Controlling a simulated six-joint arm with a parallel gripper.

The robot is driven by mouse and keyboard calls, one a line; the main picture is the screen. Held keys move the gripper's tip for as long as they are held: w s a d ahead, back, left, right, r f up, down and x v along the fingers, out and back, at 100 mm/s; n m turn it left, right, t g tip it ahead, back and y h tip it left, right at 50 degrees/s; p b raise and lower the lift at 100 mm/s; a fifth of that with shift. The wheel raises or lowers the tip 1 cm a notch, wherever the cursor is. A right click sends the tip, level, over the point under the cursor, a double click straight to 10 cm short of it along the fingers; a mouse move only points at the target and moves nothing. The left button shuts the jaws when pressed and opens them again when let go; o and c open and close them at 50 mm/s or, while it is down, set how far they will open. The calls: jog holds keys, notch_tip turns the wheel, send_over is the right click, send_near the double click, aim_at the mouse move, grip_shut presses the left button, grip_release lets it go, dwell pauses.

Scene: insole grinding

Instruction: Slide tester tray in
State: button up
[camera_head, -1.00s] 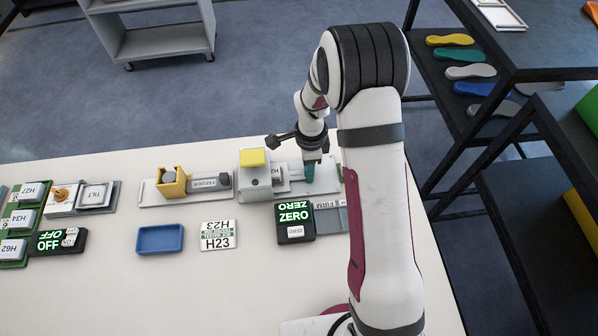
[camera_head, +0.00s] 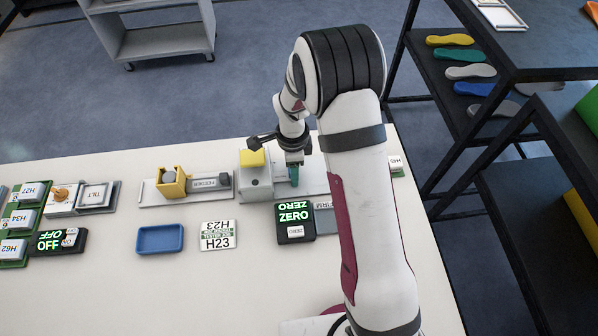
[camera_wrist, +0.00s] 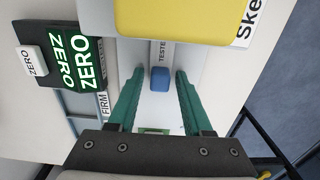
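The tester (camera_head: 256,181) is a grey block with a yellow top (camera_head: 252,158), on a light base plate at the back of the table. In the wrist view the yellow top (camera_wrist: 185,20) covers part of the tester tray (camera_wrist: 158,54), a narrow strip whose label begins "TESTE". The tray's blue knob (camera_wrist: 159,78) stands just outside the block. My gripper (camera_head: 294,178) is close to the tester's right side. In the wrist view its teal fingers (camera_wrist: 160,74) stand either side of the blue knob, with gaps on both sides. The tray is mostly hidden in the head view.
The ZERO display box (camera_head: 294,222) and a grey FIRM tray (camera_head: 325,222) sit in front of the tester. The feeder (camera_head: 208,184) stands to its left. A blue tray (camera_head: 160,239) and the H23 card (camera_head: 218,236) lie nearer, with bare table around them.

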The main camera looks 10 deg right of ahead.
notch_tip(320, 180, up, 7)
jog(key=shift+f, duration=0.15)
dwell(0.5)
